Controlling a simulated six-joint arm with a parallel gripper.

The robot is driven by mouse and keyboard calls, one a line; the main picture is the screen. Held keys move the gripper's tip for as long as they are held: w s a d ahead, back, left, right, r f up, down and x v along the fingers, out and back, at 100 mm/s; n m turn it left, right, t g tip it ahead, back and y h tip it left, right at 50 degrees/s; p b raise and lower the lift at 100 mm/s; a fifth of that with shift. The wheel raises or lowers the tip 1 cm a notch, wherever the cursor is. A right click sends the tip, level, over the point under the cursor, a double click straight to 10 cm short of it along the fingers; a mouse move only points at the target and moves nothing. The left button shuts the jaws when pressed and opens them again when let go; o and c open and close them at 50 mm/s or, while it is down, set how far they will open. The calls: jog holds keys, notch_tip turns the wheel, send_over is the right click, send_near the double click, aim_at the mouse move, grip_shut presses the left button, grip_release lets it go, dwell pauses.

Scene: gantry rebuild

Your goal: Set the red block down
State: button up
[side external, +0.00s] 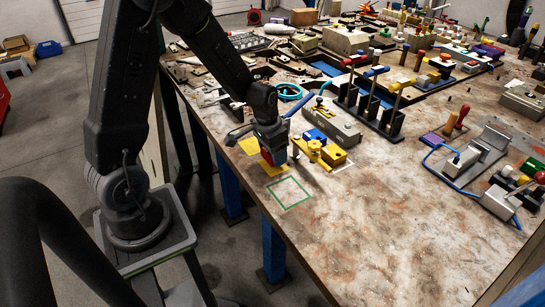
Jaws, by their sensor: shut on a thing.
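The red block (267,158) shows below my gripper (272,152), low over the tabletop at the near left edge. My gripper is shut on the red block, and its fingers hide part of it. I cannot tell whether the block touches the table. A green outlined square (289,193) lies on the bare table just in front of the gripper, and it is empty.
Yellow parts (331,153) and a blue block (314,135) stand close to the right of my gripper. A grey box (333,122) and levers (371,100) stand behind them. The table front (370,225) is clear; its left edge is close.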

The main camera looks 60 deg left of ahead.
aim_at(267, 152)
jog(key=shift+f, duration=1.15)
jog(key=shift+f, duration=0.1)
jog(key=o, duration=1)
jog(key=r, duration=0.4)
jog(key=s+r, duration=0.1)
jog(key=r, duration=0.7)
jog(key=shift+s, duration=0.4)
jog(key=s+d+r+t, duration=0.1)
jog(key=s+d+r, duration=0.2)
jog(key=s, duration=0.1)
jog(key=s+d+r+t, duration=0.1)
jog(key=s+d+r, duration=0.3)
jog(key=s, duration=0.1)
jog(key=s+d+r+t, duration=0.1)
jog(key=s+d+r, duration=0.2)
jog(key=s+r, duration=0.1)
jog(key=shift+s+d+r+t, duration=0.15)
jog(key=shift+s+d+t, duration=0.25)
jog(key=shift+s, duration=0.15)
